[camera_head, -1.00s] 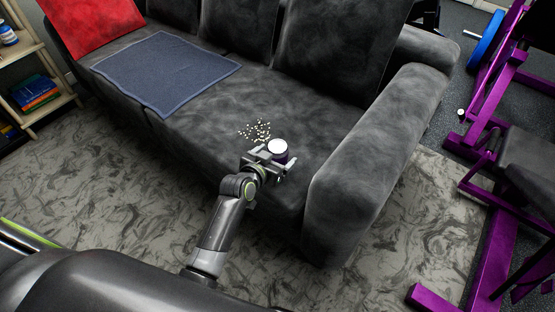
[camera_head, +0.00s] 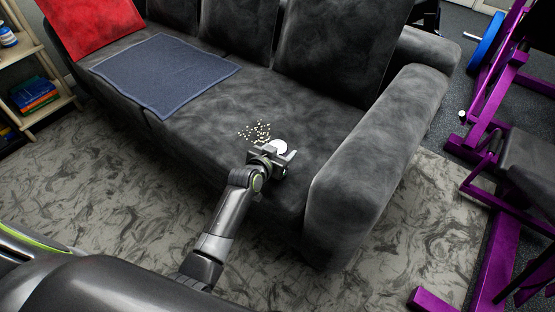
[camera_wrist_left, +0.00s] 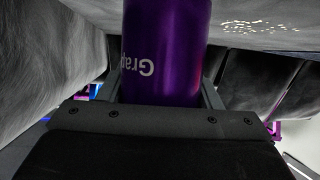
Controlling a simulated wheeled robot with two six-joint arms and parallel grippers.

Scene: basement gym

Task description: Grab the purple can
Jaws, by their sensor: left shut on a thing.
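The purple can (camera_wrist_left: 165,55) with the lettering "Grap" fills the middle of the left wrist view, between the two fingers of my left gripper. In the head view only the can's white top (camera_head: 279,147) shows; the gripper hides most of its side. My left gripper (camera_head: 272,157) is shut on the can at the seat of the dark grey sofa (camera_head: 215,115). I cannot tell whether the can touches the seat. My right gripper is not in view.
Small pale bits (camera_head: 256,131) are scattered on the seat beside the can. A sofa armrest (camera_head: 375,150) rises to the right. A blue-grey cloth (camera_head: 165,72) and a red cushion (camera_head: 90,22) lie to the left. Purple gym equipment (camera_head: 490,105) stands at the right.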

